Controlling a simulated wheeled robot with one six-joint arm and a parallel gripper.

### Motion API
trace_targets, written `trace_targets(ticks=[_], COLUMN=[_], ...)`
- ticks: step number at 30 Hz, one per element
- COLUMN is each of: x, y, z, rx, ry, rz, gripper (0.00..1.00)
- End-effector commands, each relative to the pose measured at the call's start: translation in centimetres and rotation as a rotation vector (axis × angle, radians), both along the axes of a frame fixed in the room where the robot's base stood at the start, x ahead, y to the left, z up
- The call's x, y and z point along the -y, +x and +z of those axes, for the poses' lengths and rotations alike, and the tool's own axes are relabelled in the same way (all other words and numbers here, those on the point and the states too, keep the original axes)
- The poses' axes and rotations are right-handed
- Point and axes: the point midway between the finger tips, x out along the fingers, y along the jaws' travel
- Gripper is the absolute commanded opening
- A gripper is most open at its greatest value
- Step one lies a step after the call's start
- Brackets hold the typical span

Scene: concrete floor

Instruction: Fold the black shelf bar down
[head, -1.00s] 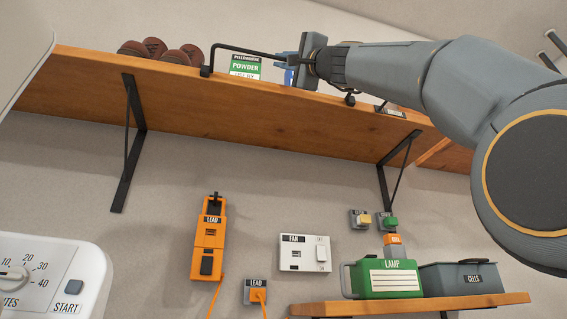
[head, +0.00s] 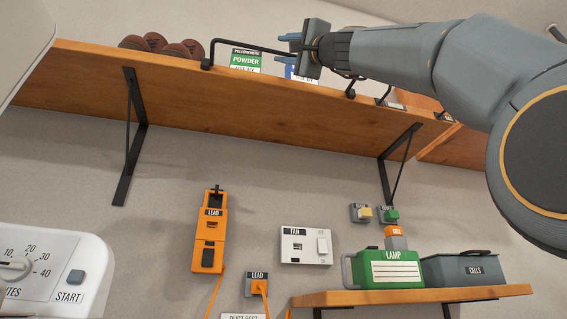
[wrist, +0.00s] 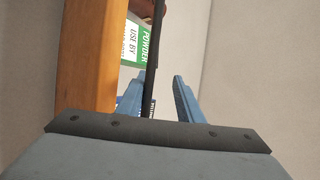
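The black shelf bar (head: 250,47) stands up along the front edge of the wooden shelf (head: 250,108), in front of the items there. Its left mount sits on the edge, and its right end shows beyond my gripper. My gripper (head: 287,49) is at the right part of the bar, with its blue fingers apart above and below it. In the wrist view, the bar (wrist: 153,60) runs between the open fingers of my gripper (wrist: 159,78), nearer the left finger. I cannot tell whether a finger touches it.
A green-and-white powder box (head: 246,61) and several brown round items (head: 150,42) stand on the shelf behind the bar. Black brackets (head: 130,135) hold the shelf. Below are a fan switch (head: 306,246) and a lower shelf with a green lamp box (head: 391,269). Open wall lies between.

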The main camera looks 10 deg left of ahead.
Motion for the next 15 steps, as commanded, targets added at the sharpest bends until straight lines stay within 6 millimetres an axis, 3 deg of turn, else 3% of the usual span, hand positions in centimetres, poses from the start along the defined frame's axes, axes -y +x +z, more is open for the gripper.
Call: trace_targets(ticks=[1,15], x=[0.4,0.1], y=[-0.9,0.5], z=[0.5,-0.1], rx=[0.01,-0.001], ry=[0.006,0.002], rz=[0.003,0.001], gripper=[0.28,0.28])
